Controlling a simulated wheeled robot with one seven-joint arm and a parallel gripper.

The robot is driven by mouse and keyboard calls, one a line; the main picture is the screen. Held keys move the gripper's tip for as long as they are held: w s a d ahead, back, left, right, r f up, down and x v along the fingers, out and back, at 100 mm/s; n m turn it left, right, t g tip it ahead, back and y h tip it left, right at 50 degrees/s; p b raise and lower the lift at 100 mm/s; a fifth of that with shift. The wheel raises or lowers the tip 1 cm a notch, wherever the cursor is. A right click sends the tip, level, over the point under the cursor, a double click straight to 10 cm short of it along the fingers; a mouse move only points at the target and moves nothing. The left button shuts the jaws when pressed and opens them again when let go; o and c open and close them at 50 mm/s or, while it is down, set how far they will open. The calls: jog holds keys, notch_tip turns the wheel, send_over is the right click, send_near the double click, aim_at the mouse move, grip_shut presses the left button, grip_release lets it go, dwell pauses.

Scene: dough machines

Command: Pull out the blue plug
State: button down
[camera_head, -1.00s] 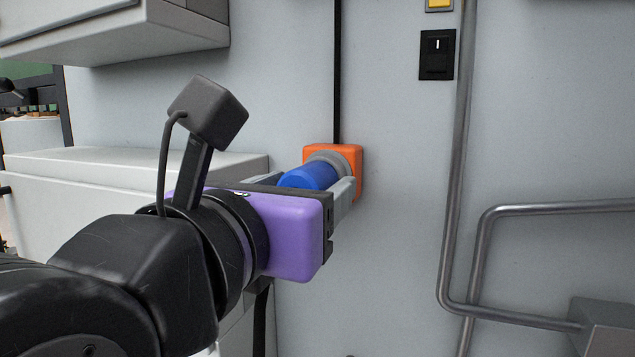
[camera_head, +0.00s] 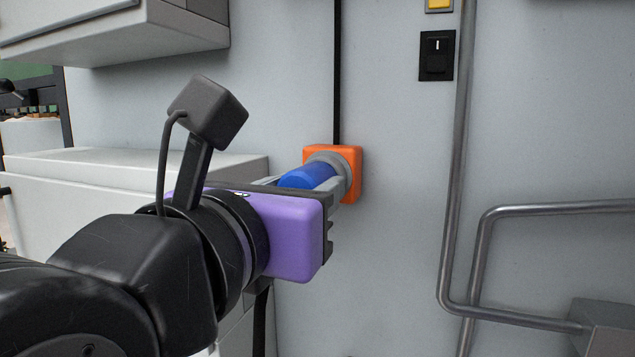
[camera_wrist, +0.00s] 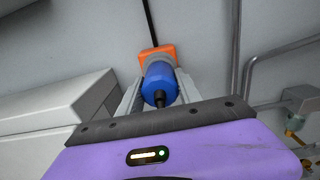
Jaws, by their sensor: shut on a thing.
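The blue plug (camera_head: 309,177) sits with its grey collar (camera_head: 329,160) against the orange socket (camera_head: 355,175) on the wall. In the wrist view the blue plug (camera_wrist: 160,84) lies between my fingers, with the orange socket (camera_wrist: 158,53) behind it. My gripper (camera_head: 310,184) has a purple body and grey fingers. It is shut on the blue plug, one finger on each side. The far finger is mostly hidden behind the plug in the head view.
A black cable (camera_head: 338,70) runs up the wall from the socket. A black switch (camera_head: 437,55) and metal pipes (camera_head: 455,180) are to the right. A pale cabinet (camera_head: 120,170) stands to the left, with another above it (camera_head: 130,35). The wall between socket and pipes is clear.

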jog(key=shift+s+a, duration=0.15)
jog(key=shift+s, duration=0.2)
dwell(0.6)
jog(key=shift+v, duration=1.25)
jog(key=shift+s, duration=0.1)
jog(key=b+v, duration=0.1)
jog(key=v, duration=0.5)
